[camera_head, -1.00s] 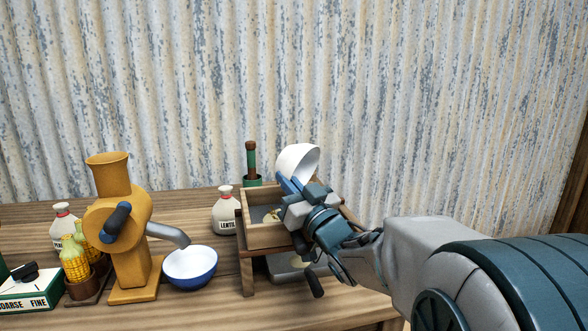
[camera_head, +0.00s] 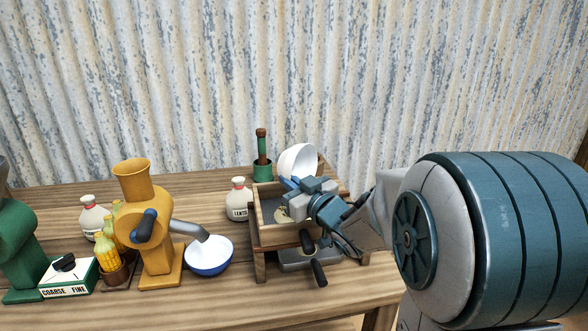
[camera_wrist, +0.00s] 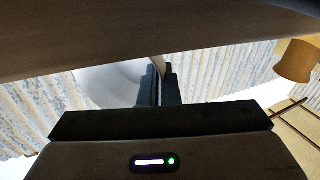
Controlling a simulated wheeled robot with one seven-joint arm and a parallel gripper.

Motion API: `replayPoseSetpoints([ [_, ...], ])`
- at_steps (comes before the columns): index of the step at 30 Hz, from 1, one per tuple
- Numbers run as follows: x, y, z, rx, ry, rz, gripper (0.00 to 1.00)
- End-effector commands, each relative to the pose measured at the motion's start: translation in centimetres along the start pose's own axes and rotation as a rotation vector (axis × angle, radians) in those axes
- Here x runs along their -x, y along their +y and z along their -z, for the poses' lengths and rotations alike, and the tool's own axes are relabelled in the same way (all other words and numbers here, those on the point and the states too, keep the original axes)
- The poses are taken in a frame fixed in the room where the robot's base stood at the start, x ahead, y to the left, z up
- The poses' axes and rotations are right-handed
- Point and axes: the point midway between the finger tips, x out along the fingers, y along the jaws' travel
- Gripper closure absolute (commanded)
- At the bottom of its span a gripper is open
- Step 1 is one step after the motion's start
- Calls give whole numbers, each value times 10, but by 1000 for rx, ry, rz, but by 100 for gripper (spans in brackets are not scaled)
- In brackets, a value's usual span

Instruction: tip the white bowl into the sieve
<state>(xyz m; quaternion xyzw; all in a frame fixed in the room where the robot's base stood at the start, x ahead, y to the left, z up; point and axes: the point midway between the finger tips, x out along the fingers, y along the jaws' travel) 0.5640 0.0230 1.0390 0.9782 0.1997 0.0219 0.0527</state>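The white bowl (camera_head: 294,160) is tipped steeply on its side above the back right of the sieve. The sieve is a square wooden frame (camera_head: 257,214) on a wooden stand. A small tan heap (camera_head: 282,214) lies inside it, partly hidden by my gripper. My gripper (camera_head: 289,184) is shut on the bowl's rim. In the wrist view, the dark fingers (camera_wrist: 159,88) pinch the edge of the bowl (camera_wrist: 108,82). I cannot see whether anything is left inside the bowl.
Left of the sieve stand a blue-and-white bowl (camera_head: 209,268), a yellow mill (camera_head: 155,235) and a lentil bottle (camera_head: 238,200). A green pestle holder (camera_head: 262,172) stands behind. A grey scale-like device (camera_head: 296,261) with a dark handle sits under the sieve. The front table is clear.

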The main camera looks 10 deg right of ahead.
Motion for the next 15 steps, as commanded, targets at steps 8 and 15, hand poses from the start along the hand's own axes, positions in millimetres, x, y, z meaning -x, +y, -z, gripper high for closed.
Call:
replayPoseSetpoints([
  [8,-5,-1,10,38,-96,13,100],
  [15,-8,-2,14,73,-182,22,100],
])
